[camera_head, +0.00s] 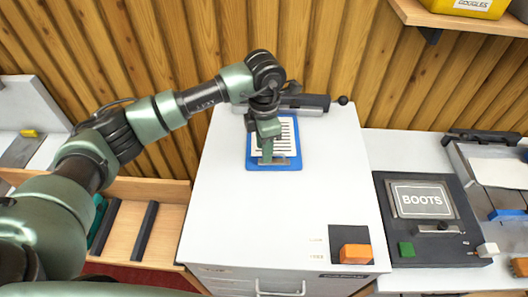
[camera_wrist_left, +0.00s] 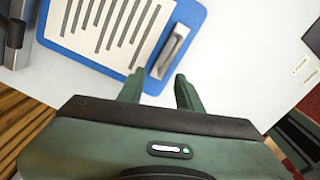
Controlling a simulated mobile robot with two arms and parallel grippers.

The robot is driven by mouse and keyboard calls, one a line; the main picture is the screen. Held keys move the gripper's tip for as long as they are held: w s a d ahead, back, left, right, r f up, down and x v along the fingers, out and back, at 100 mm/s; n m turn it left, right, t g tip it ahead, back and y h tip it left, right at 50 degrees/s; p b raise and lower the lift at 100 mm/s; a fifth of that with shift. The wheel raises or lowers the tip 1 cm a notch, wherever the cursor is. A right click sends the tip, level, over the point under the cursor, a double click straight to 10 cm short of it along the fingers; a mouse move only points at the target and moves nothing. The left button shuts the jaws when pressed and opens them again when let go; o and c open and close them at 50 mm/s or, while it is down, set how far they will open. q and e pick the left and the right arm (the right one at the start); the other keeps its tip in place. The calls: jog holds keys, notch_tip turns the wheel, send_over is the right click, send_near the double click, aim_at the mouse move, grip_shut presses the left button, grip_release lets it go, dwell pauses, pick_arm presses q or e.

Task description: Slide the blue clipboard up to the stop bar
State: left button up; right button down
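The blue clipboard (camera_head: 294,163) lies flat on the white bench top, with a lined sheet and a grey clip at its near end. It also shows in the left wrist view (camera_wrist_left: 192,15), with its clip (camera_wrist_left: 172,52). The dark stop bar (camera_head: 312,101) is at the back of the bench, just beyond the clipboard's far end. My arm partly hides that gap. My left gripper (camera_head: 267,158) is over the clipboard's near end by the clip. In the wrist view its two fingers (camera_wrist_left: 158,80) are apart with nothing held between them. Whether they touch the board is unclear. My right gripper is not in view.
An orange block (camera_head: 355,253) sits at the bench's front right corner. A dark BOOTS device (camera_head: 430,247) stands on the right-hand surface. An open wooden tray (camera_head: 170,218) with dark bars is at left. The bench top between clipboard and front edge is mostly clear.

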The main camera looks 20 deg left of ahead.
pick_arm(q)
notch_tip(320, 180, up, 6)
jog(key=shift+f+b, duration=0.15)
jog(key=shift+b, duration=0.65)
